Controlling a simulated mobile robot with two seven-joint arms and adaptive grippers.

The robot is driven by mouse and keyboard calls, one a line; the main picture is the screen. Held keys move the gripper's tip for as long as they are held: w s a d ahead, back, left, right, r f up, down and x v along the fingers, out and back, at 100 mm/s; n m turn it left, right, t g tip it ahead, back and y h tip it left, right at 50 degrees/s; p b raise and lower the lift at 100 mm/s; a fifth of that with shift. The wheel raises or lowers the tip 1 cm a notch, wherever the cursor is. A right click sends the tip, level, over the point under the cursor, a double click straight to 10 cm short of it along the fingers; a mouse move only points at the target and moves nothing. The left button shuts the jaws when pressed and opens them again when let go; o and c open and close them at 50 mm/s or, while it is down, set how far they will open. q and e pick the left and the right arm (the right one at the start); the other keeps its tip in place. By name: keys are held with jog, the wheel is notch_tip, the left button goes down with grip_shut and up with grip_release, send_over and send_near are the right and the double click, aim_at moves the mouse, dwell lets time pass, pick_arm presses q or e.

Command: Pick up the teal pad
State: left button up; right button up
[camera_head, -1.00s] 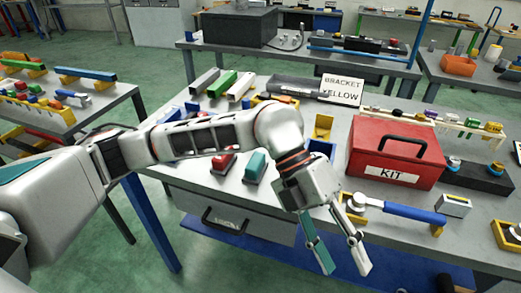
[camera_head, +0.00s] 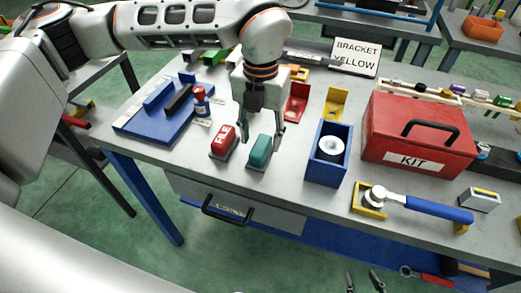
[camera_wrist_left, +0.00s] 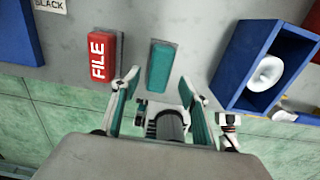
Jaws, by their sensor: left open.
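The teal pad (camera_head: 260,150) lies on the grey workbench (camera_head: 285,200), just right of a red block marked FILE (camera_head: 223,139). My left gripper (camera_head: 261,138) points down over the pad in the head view, with its fingers apart. In the left wrist view the pad (camera_wrist_left: 161,66) lies ahead of the gap between the open fingers (camera_wrist_left: 160,88), and nothing is between them. The fingers appear apart from the pad. My right gripper (camera_head: 365,281) shows only its two separated fingertips at the bottom edge of the head view.
A blue open box (camera_head: 327,174) with a white ring inside stands right of the pad. Further right are a red KIT case (camera_head: 415,128) and a blue-handled hammer (camera_head: 435,208). A blue tray (camera_head: 145,125) lies left. Bench is bare in front of the pad.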

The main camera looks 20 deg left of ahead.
aim_at(261, 145)
pick_arm(q)
jog(key=f, duration=0.4)
jog(key=shift+w, duration=0.2)
grip_shut()
jog(key=shift+r, duration=0.15)
notch_tip(261, 145, up, 20)
dwell(0.4)
jog(key=c, duration=0.8)
grip_release()
jog(key=shift+c, duration=1.3)
